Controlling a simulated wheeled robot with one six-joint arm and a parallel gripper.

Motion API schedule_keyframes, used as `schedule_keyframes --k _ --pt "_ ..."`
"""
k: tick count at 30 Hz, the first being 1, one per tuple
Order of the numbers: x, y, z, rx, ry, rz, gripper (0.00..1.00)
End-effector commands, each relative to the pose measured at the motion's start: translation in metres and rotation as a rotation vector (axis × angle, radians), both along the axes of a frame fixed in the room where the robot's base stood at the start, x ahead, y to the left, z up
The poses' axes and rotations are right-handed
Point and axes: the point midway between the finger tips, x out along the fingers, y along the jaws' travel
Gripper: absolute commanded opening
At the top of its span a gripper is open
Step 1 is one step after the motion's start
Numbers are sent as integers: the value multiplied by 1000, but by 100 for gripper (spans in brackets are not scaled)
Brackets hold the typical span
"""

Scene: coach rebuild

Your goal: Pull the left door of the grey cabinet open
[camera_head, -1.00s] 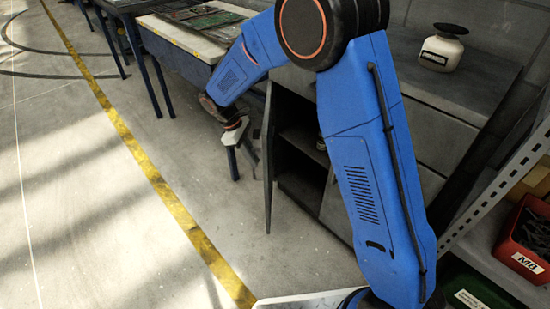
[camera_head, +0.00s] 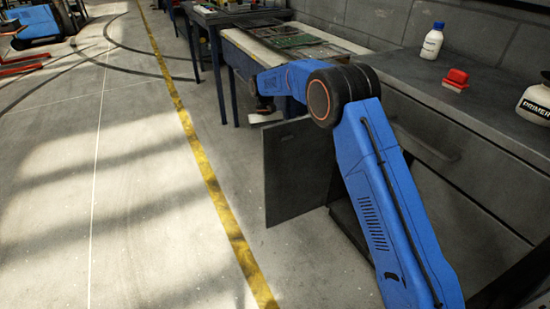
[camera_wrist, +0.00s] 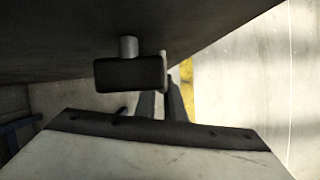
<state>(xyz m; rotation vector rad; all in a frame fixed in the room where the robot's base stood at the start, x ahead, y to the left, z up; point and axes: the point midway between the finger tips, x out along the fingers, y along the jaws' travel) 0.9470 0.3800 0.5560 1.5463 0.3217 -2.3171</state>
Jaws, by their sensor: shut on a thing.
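The left door (camera_head: 297,172) of the grey cabinet stands swung well out from the cabinet front, its dark broad face toward the head camera. The same door fills the top of the wrist view (camera_wrist: 75,45). A handle (camera_wrist: 128,73), a dark bar on a grey post, sticks out from it. My gripper (camera_wrist: 161,100) is shut on this handle; the bar partly hides the fingers. In the head view, the white wrist part (camera_head: 263,118) shows just above the door's top edge, and the fingers are hidden behind the door. My blue arm covers much of the cabinet opening.
The cabinet top (camera_head: 420,85) carries a white bottle (camera_head: 432,41), a red brush-like block (camera_head: 456,79) and a primer container (camera_head: 538,102). A workbench (camera_head: 255,45) with green boards stands beyond the door.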

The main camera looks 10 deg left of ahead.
Motion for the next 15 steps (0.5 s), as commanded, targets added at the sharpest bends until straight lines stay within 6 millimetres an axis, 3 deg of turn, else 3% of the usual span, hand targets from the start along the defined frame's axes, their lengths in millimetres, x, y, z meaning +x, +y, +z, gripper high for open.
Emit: schedule_keyframes --k 6,15 --pt "20 10 0 2 0 -70 0" --pt "28 14 0 1 0 -100 0"
